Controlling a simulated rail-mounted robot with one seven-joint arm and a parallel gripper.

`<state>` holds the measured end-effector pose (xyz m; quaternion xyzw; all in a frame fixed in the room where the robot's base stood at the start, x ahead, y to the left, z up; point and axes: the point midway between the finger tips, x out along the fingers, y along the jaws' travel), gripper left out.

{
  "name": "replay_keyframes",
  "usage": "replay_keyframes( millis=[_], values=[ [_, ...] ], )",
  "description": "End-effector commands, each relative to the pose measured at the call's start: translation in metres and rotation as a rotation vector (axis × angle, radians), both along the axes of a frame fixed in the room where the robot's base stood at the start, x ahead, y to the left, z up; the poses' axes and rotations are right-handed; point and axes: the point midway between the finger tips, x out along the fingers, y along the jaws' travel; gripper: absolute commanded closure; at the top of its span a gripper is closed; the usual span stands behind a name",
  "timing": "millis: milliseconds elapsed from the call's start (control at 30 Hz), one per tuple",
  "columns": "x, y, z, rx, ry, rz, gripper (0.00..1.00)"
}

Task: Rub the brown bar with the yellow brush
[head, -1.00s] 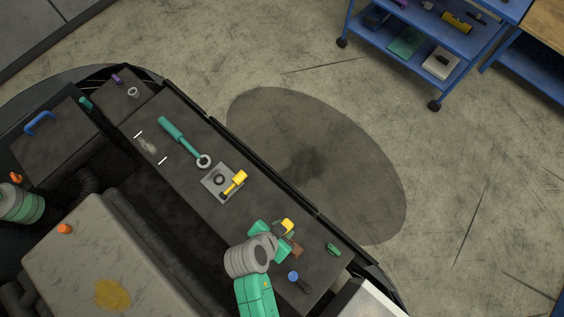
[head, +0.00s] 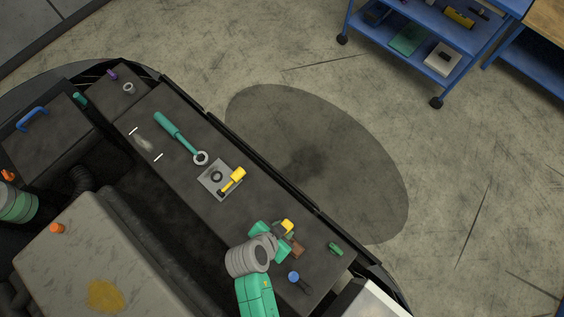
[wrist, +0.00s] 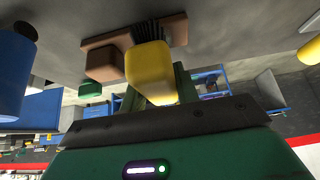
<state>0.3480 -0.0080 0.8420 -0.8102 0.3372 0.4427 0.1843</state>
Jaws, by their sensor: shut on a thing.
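The yellow brush (wrist: 150,72) is held between the jaws of my gripper (wrist: 155,92); its dark bristles (wrist: 145,32) show past the yellow block. In the head view the brush (head: 287,226) is partly covered by my gripper (head: 272,232). The brown bar (wrist: 102,58) is right beside the brush in the wrist view, and its brown surface also shows past the bristles. The bristles overlap the bar in this view; I cannot tell if they touch. In the head view the bar (head: 298,251) lies on the dark ledge just below the brush.
A blue-topped item (head: 294,277) and a small green piece (head: 336,249) lie close to the bar. Up the ledge are a grey plate (head: 208,188) with a yellow-headed tool (head: 237,175) and a teal ratchet (head: 172,130). The grey engine block (head: 80,250) stands at lower left.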

Motion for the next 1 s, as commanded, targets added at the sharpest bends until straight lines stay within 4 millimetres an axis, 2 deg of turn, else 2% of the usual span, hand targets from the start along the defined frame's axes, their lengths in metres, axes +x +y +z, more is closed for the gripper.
replay_keyframes(
  millis=[800,1000],
  values=[
    [0.0,0.0,-0.013,0.0,0.0,0.0,0.93],
    [0.004,0.003,-0.012,0.001,-0.001,0.001,0.93]
  ],
)
